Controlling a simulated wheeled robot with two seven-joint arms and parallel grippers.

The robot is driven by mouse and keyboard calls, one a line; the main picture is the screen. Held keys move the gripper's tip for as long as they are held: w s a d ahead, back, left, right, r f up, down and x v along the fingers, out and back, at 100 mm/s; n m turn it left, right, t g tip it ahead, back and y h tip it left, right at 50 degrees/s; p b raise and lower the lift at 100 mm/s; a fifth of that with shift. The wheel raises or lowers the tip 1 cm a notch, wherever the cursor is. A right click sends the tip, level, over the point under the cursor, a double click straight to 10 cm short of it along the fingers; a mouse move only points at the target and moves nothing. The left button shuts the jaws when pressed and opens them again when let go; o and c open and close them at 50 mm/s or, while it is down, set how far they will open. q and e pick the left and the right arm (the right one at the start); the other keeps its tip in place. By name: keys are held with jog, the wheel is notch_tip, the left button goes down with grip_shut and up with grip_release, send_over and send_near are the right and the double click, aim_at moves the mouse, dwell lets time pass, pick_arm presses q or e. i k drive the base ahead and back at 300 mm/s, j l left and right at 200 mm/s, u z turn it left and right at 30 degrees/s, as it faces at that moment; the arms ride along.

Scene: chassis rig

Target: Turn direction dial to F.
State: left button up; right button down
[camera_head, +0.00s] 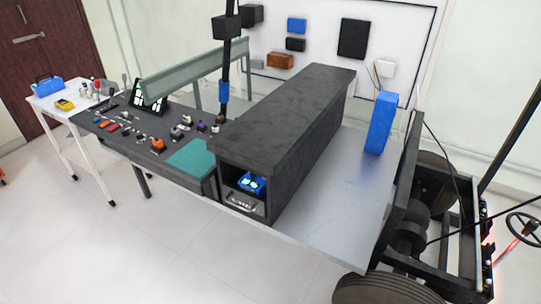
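I cannot make out a direction dial or a letter F in the head view. Anything of that size is too small to tell here. A chassis rig with a black frame (462,262) and dark tyres (392,289) stands at the right edge. A steering wheel (523,229) on a red column (508,250) is beside it, partly cut off by the picture edge. Neither my left nor my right gripper shows in this view.
A dark workbench (178,117) carries several small parts and a green mat (190,158). A black cabinet (290,100) stands beside a grey tabletop (335,205) with a blue box (380,123). A white side table (62,118) is at left. The foreground floor (150,250) is clear.

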aim_at(124, 132)
jog(key=i+j, duration=0.15)
jog(key=j, duration=0.25)
jog(key=i+j, duration=0.2)
jog(key=j, duration=0.2)
jog(key=i+j, duration=0.15)
jog(key=j, duration=0.3)
jog(key=i+j, duration=0.2)
jog(key=j, duration=0.2)
jog(key=i+j, duration=0.15)
jog(key=j, duration=0.25)
jog(key=i+j, duration=0.2)
jog(key=j, duration=0.2)
jog(key=i+j, duration=0.15)
jog(key=j, duration=0.25)
jog(key=i+j, duration=0.2)
jog(key=j, duration=0.25)
